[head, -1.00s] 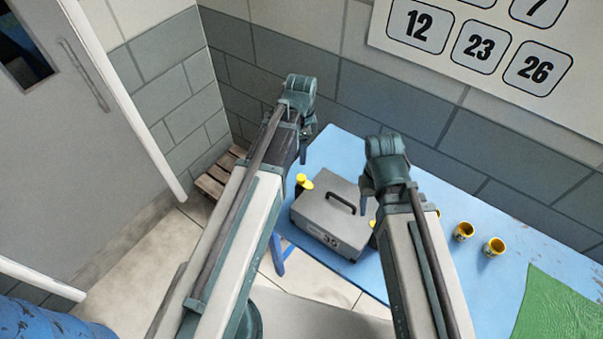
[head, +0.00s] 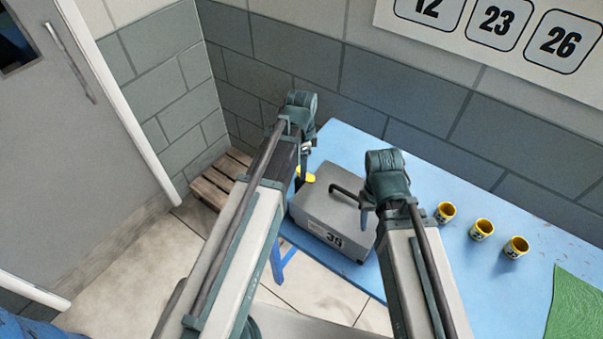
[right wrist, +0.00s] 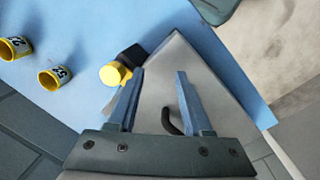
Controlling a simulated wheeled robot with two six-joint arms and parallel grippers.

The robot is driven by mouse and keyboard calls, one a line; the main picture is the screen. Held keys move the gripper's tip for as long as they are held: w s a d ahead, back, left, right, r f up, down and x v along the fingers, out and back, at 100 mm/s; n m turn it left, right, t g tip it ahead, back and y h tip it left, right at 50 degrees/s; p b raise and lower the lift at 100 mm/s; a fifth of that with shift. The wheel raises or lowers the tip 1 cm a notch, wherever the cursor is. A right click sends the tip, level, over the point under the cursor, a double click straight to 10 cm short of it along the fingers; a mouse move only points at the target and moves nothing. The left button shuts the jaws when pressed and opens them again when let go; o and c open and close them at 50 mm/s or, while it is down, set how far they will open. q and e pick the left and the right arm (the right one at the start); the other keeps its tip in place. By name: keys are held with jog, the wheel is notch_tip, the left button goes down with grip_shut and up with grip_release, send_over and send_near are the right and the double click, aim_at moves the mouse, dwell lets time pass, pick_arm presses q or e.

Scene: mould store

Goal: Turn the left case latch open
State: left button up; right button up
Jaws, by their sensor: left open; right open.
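The grey case (head: 325,213) has a dark handle and a number label, and sits on the blue table. A yellow latch knob (head: 306,175) shows at its left side, partly behind my left arm. My left gripper (head: 302,169) is open beside this knob; I cannot tell whether they touch. My right gripper (head: 366,207) is open at the case's right side. In the right wrist view, its open fingers (right wrist: 158,75) are over the case (right wrist: 200,88) with nothing between them. The right latch (right wrist: 117,73), yellow and black, lies just outside one finger.
Three yellow cups (head: 481,229) stand on the blue table (head: 430,180) right of the case. A green mat (head: 577,305) lies at the right. A wooden pallet (head: 222,180) is on the floor by the wall. The table between cups and wall is clear.

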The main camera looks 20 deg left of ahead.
pick_arm(q)
jog(key=shift+f, duration=0.65)
pick_arm(e)
jog(key=shift+f, duration=0.6)
pick_arm(q)
jog(key=shift+r, duration=0.1)
grip_shut()
